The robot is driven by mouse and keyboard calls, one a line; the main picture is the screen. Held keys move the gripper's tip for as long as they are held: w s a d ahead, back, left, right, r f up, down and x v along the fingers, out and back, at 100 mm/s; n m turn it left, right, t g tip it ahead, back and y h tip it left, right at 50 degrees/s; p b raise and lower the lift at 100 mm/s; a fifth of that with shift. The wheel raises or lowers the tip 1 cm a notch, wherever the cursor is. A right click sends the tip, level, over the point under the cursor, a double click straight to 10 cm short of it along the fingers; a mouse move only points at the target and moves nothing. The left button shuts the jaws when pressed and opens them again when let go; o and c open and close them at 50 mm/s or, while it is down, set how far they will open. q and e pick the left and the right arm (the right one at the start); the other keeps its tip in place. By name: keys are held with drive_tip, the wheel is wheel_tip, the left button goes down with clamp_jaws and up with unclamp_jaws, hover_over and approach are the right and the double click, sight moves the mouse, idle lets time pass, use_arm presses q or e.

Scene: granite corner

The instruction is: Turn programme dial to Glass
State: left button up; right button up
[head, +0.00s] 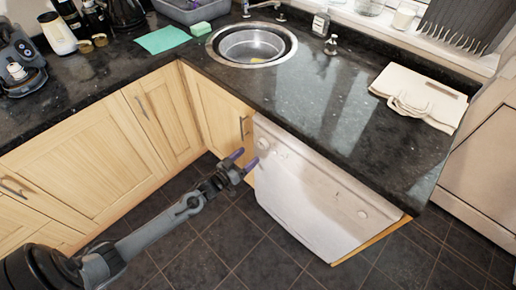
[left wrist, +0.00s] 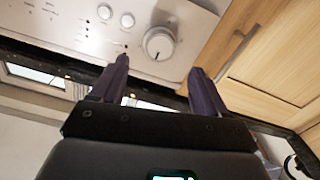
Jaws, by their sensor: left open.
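The programme dial (left wrist: 158,43) is a round silver-white knob on the appliance's control panel in the left wrist view. It also shows in the head view as a small pale knob (head: 263,144) at the upper left of the white dishwasher front (head: 310,195). My left gripper (head: 245,160) has its two purple fingers apart and holds nothing. In the left wrist view the fingertips (left wrist: 160,68) point towards the dial, which appears between and beyond them, apart from both. The panel's printed labels are too small to read. My right gripper is in neither view.
Two small round buttons (left wrist: 115,14) sit left of the dial in the left wrist view. A wooden cupboard door (left wrist: 275,50) adjoins the panel. The dark granite worktop (head: 310,100) overhangs the dishwasher. The tiled floor (head: 215,240) before it is clear.

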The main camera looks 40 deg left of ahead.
sight(260, 146)
use_arm(q)
drive_tip(key=shift+w+d+b, duration=0.15)
drive_tip(key=shift+w, duration=1.6)
drive_tip(key=shift+w+d+b, duration=0.1)
drive_tip(key=shift+w+b, duration=0.05)
drive_tip(key=shift+w, duration=1.55)
drive_tip(key=shift+c, duration=0.3)
drive_tip(key=c, duration=1)
